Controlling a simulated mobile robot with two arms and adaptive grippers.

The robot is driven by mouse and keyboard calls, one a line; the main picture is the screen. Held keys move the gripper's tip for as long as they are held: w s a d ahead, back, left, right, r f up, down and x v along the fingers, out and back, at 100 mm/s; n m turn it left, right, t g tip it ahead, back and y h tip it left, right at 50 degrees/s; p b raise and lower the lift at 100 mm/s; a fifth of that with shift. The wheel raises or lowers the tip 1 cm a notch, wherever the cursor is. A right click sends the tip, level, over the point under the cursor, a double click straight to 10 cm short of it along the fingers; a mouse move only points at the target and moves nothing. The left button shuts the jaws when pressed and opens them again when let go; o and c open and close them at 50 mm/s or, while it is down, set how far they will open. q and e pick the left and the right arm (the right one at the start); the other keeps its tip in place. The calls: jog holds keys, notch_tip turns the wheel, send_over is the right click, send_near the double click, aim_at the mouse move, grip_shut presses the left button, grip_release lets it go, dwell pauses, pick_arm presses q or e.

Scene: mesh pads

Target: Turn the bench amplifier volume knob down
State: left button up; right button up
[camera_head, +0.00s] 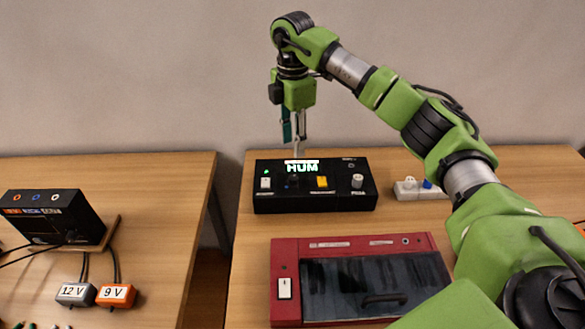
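The bench amplifier looks to be the black box (336,204) with a lit display (302,167) reading "HUM", near the back of the right table. Its top has a white switch (265,183), a dark knob (292,183), a yellow switch (322,183) and a white knob (357,181). The small labels are unreadable, so I cannot tell which knob is volume. My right gripper (297,148) points down above the back of the box, close to the display and dark knob. I cannot tell whether it touches anything or is open. My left gripper is out of view.
A red device (285,257) with a dark lid and handle sits in front of the box. A white power strip (409,190) lies to its right. On the left table are another black box (85,217) and blocks marked 12 V (75,293) and 9 V (116,294). A gap separates the tables.

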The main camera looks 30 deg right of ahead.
aim_at(293, 178)
notch_tip(293, 178, down, 11)
jog(key=shift+r+p, duration=0.15)
jog(key=shift+p, duration=0.75)
jog(key=shift+f, duration=0.4)
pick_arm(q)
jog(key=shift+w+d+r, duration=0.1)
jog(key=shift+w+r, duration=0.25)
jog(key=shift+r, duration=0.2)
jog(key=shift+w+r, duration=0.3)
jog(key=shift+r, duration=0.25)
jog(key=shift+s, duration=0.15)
pick_arm(e)
grip_shut()
